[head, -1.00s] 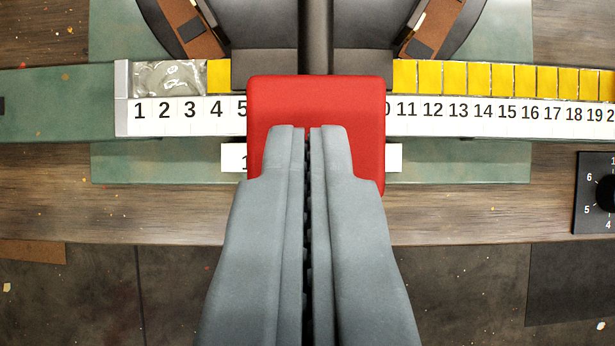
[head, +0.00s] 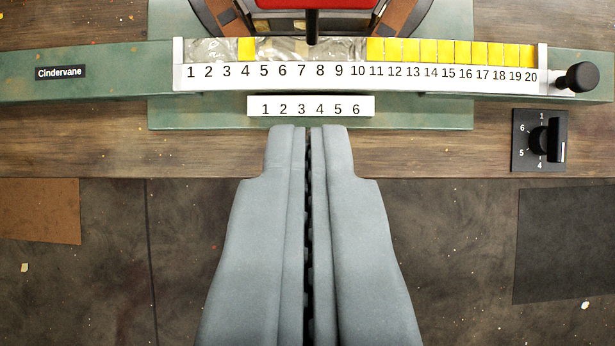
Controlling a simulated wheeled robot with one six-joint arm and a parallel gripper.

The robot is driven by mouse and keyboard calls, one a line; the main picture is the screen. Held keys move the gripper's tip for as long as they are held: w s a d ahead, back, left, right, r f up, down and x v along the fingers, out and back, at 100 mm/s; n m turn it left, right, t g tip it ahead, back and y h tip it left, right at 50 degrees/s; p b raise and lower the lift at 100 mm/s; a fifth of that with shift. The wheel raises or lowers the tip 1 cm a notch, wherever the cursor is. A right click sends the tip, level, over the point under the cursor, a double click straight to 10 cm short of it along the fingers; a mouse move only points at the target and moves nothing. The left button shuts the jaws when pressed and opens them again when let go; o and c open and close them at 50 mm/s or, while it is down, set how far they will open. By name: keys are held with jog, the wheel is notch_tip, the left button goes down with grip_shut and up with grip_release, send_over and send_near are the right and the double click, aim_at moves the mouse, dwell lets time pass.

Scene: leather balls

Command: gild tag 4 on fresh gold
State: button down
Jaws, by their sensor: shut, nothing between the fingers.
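A long white scale (head: 360,80) numbered 1 to 20 runs across a green bar. Above it lies a foil strip. It is gold (head: 246,50) over 4 and gold (head: 450,52) over 11 to 20. It looks clear and crinkled (head: 215,51) over 1 to 3 and mostly so over 5 to 10. A small white plate (head: 311,106) numbered 1 to 6 sits below the scale. A red block (head: 315,3) shows at the top edge, mostly out of frame. My gripper (head: 308,128) is shut and empty, its tips just below the small plate in the picture.
A black dial (head: 540,140) sits at right; 1, 4, 5 and 6 are readable around its knob. A black round knob (head: 580,77) sticks out at the bar's right end. Brown pieces (head: 217,15) flank the dark post. The wooden bench edge (head: 150,155) is clear at left.

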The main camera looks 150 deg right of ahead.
jog(key=shift+v, duration=1.15)
jog(key=shift+s+d+f, duration=0.1)
jog(key=shift+d, duration=0.05)
jog(key=s+d+f+m+t+h, duration=0.1)
jog(key=s+d+m+t, duration=0.1)
jog(key=d, duration=0.7)
jog(key=s+d+m+t+h, duration=0.1)
jog(key=s+d+m+t, duration=0.1)
jog(key=d+t, duration=0.3)
jog(key=s+d+f+m+t+h, duration=0.1)
jog(key=s+d+t, duration=0.3)
jog(key=d, duration=0.9)
jog(key=shift+f+m+h, duration=0.3)
jog(key=shift+f+m, duration=0.05)
jog(key=shift+m, duration=0.25)
